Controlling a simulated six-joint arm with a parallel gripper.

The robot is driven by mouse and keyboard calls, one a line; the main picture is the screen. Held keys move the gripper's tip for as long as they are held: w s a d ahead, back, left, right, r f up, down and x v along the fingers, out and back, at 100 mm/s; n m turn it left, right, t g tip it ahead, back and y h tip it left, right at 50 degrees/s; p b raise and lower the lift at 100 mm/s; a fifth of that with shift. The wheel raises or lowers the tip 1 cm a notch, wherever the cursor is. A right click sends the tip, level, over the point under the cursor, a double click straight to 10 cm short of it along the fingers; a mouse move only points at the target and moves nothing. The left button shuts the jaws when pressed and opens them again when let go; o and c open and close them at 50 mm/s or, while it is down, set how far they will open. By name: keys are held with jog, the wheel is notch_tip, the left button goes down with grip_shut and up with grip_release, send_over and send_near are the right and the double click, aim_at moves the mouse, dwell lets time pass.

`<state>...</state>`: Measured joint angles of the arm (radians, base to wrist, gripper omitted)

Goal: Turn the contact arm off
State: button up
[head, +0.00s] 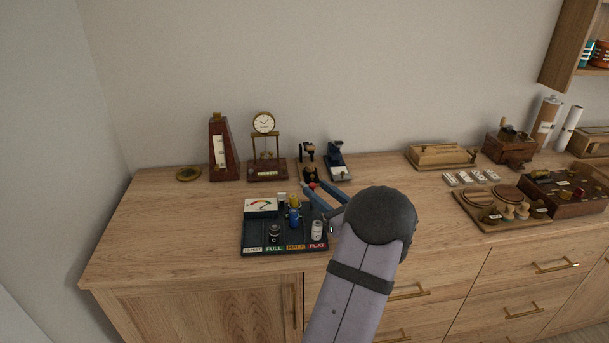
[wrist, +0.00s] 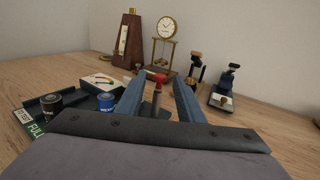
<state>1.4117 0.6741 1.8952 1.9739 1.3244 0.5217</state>
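A dark battery tester tray (head: 248,244) stands on the wooden counter, with a white dial meter (head: 261,207) and several batteries on it. An upright metal post with a red cross-piece (wrist: 156,78) stands at its back right and looks like the contact arm; the red part also shows in the head view (head: 311,185). My gripper (wrist: 160,77), with blue fingers, is open around this post, one finger on each side. I cannot tell whether either finger touches it.
A metronome (head: 222,150), a small clock (head: 265,147) and two small black devices stand behind the tray by the wall. Wooden boards and boxes (head: 563,195) fill the right side. The counter left of the tray is clear.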

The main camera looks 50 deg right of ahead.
aim_at(305, 184)
jog(key=shift+p+x, duration=0.75)
jog(key=shift+x, duration=2.95)
jog(key=shift+f, duration=0.1)
grip_shut()
